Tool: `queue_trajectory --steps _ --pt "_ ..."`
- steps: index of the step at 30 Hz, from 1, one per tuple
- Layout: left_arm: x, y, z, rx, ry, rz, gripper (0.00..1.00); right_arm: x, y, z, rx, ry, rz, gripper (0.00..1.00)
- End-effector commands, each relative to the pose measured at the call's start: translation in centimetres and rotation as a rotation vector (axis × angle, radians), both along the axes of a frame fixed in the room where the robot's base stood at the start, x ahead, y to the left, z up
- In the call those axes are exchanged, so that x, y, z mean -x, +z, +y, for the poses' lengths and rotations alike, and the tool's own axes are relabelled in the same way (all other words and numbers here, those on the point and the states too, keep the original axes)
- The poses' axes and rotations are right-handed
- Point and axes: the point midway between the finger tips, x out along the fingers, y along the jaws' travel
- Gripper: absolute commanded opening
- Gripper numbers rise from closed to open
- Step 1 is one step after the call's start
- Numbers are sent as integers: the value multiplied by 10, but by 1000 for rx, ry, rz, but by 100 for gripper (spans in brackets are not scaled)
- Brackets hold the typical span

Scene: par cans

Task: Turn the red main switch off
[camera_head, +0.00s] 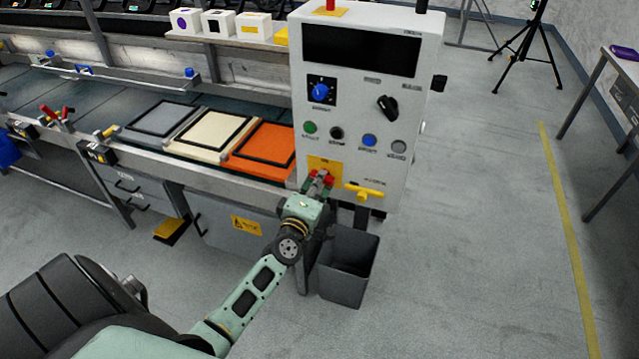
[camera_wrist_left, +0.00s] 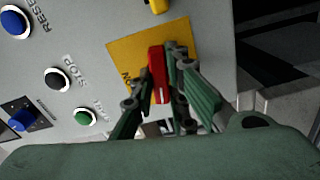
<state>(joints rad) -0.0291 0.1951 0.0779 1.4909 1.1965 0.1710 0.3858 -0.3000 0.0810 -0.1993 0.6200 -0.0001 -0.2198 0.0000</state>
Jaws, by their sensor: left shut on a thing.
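The red main switch (camera_wrist_left: 157,75) sits on a yellow plate (camera_wrist_left: 123,58) on the grey control panel. In the left wrist view my left gripper (camera_wrist_left: 160,82) has its fingers on both sides of the red handle and is shut on it. In the head view the left gripper (camera_head: 322,178) is at the lower left of the control panel (camera_head: 365,100), over the yellow plate (camera_head: 318,162). The fingers and red parts there partly hide the switch. My right gripper is in neither view.
A yellow lever handle (camera_head: 364,192) juts out right of the switch. Above are a green button (camera_head: 310,128), a black button (camera_head: 336,132), a blue button (camera_head: 369,140) and a black knob (camera_head: 388,106). A grey bin (camera_head: 345,285) stands below. Open floor lies to the right.

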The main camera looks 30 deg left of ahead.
Motion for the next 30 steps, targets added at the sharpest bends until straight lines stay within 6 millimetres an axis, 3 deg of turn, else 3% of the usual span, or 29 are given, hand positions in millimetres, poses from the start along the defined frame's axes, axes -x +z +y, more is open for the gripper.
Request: queue_trajectory --steps 12,28,29,30 --pt "1 -3 0 181 1 -39 0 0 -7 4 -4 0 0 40" --pt "1 -3 0 207 1 -45 0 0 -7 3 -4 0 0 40" --pt "1 -3 0 207 1 -45 15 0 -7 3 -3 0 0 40" --pt "1 -3 0 206 1 -45 18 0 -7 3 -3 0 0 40"
